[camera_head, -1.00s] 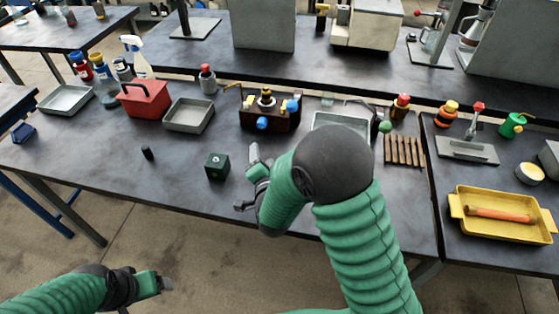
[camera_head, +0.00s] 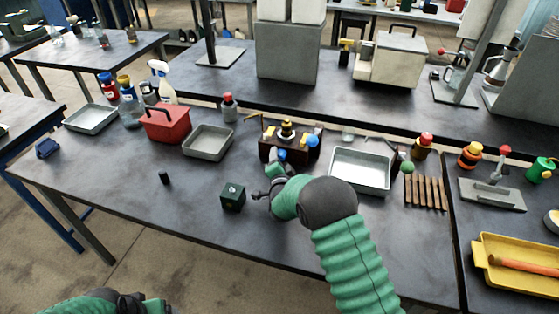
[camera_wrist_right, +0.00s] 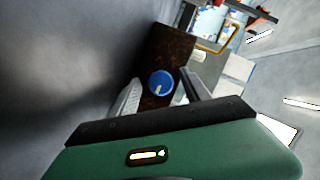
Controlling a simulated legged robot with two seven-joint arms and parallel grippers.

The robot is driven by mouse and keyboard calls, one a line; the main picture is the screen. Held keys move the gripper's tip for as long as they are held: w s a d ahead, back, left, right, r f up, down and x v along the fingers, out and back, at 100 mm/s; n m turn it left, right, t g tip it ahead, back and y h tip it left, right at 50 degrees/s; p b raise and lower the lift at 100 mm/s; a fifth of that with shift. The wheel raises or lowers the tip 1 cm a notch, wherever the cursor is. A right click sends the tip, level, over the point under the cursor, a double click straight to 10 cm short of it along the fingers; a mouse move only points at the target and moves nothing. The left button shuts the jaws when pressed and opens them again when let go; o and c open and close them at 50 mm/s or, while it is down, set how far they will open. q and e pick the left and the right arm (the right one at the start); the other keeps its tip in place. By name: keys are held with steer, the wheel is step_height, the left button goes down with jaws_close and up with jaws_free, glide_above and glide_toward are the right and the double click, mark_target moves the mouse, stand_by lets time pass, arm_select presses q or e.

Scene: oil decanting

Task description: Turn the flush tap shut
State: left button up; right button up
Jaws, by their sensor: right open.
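A dark brown block (camera_head: 268,150) with blue knobs and brass-coloured fittings stands at the back middle of the bench. One blue knob (camera_head: 282,155) is on its front face; another blue knob (camera_head: 313,141) is at its right end. No label shows which is the flush tap. My right gripper (camera_head: 264,178) is open and empty just in front of the block. In the right wrist view, a round blue knob (camera_wrist_right: 161,83) with a pale mark appears between the open fingers, with no clear contact. My left gripper (camera_head: 135,301) is at the bottom left edge, its fingers unclear.
A dark green cube (camera_head: 232,198) stands close to the left of my right gripper. A metal tray (camera_head: 360,187) is right of the block; a grey tray (camera_head: 208,156) and red box (camera_head: 167,124) are left. The bench front is mostly clear.

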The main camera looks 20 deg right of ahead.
steer(key=shift+d, duration=0.15)
jaws_close()
